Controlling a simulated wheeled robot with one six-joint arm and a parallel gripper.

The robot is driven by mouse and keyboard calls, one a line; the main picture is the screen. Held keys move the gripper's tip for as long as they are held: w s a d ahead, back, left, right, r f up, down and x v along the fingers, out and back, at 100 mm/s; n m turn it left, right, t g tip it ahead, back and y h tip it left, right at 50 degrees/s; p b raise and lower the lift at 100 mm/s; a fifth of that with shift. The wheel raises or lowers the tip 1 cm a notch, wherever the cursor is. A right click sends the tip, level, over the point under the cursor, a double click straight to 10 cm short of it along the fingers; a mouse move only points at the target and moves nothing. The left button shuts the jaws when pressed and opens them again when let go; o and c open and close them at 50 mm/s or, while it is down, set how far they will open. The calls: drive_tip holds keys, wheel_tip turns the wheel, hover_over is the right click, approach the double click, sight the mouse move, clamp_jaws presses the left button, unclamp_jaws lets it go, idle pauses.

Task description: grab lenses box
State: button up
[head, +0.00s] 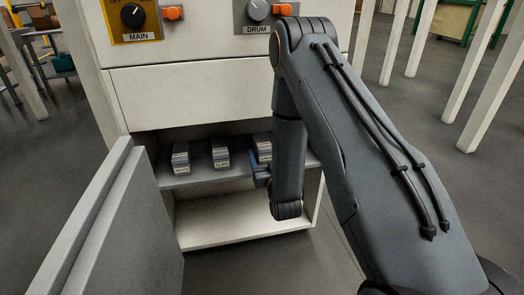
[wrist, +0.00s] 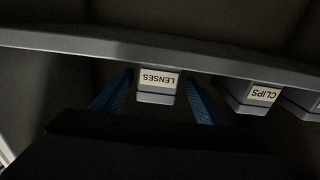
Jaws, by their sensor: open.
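The lenses box (wrist: 158,98) is a small grey box with a pale label reading LENSES, upside down in the wrist view. In the head view it appears to be the rightmost box (head: 262,143) on the cabinet shelf, partly hidden by my arm. My gripper (wrist: 158,80) is open, with one blue finger on each side of the lenses box. Gaps show between the fingers and the box. In the head view my gripper (head: 256,166) is at the shelf's right part, mostly hidden behind my arm.
The clips box (wrist: 258,95) is beside the lenses box, just past one finger. It seems to be the middle box (head: 220,155) in the head view, with another box (head: 181,158) left of it. The shelf (head: 205,178) is in a cabinet; its door (head: 125,230) stands open at left.

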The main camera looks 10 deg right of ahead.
drive_tip(key=w+b, duration=0.1)
drive_tip(key=w, duration=0.2)
drive_tip(key=w+b, duration=0.1)
drive_tip(key=w, duration=0.1)
drive_tip(key=shift+w+d, duration=0.2)
drive_tip(key=shift+w, duration=0.2)
drive_tip(key=c, duration=1.3)
drive_tip(key=shift+r, duration=0.1)
